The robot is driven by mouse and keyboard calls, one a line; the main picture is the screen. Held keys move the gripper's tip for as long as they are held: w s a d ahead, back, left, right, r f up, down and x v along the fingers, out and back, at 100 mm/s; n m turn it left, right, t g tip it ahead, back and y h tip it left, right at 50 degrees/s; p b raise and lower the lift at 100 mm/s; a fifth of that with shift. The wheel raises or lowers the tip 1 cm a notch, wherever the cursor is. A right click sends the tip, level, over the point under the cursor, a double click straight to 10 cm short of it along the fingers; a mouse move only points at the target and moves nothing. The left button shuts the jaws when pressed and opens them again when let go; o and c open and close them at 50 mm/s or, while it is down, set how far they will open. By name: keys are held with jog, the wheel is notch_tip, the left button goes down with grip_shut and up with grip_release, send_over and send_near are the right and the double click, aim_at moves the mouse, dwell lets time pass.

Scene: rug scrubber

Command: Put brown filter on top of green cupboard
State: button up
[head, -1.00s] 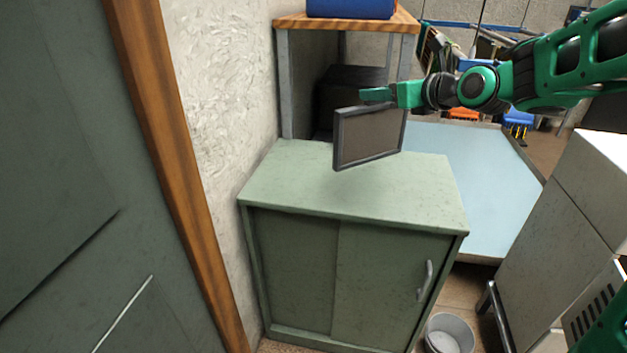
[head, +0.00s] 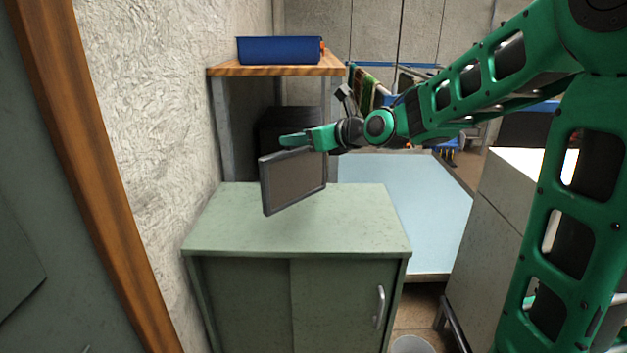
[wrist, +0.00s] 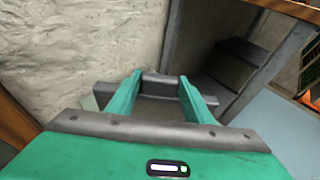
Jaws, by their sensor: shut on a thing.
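The brown filter (head: 294,182) is a flat brown panel in a dark grey frame. It hangs upright, slightly tilted, over the green cupboard (head: 230,225). My gripper (head: 294,140) is shut on the filter's upper edge. In the wrist view the filter (wrist: 165,106) shows between the two green fingers of my gripper (wrist: 160,82). The filter's lower corner appears above the cupboard top, but I cannot tell how large the gap is. The cupboard top is bare, and the cupboard has sliding doors with a handle on the right.
Behind the cupboard stands a wooden-topped shelf (head: 275,71) holding a blue bin (head: 280,50), with a dark box (head: 285,130) below. A rough wall (head: 150,120) is to the left. A light blue surface (head: 430,220) lies behind, and a white cabinet (head: 500,230) stands right.

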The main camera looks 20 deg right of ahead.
aim_at(322, 161)
jog(key=shift+w+d+f, duration=0.8)
jog(key=shift+d+f, duration=0.5)
jog(key=shift+f, duration=0.25)
jog(key=shift+w+d+f, duration=0.8)
jog(key=shift+d+f, duration=0.45)
jog(key=shift+f, duration=0.35)
jog(key=shift+w+d+f, duration=0.8)
jog(key=shift+d+f, duration=0.5)
jog(key=shift+f, duration=0.25)
jog(key=o, duration=1.5)
jog(key=shift+f, duration=0.1)
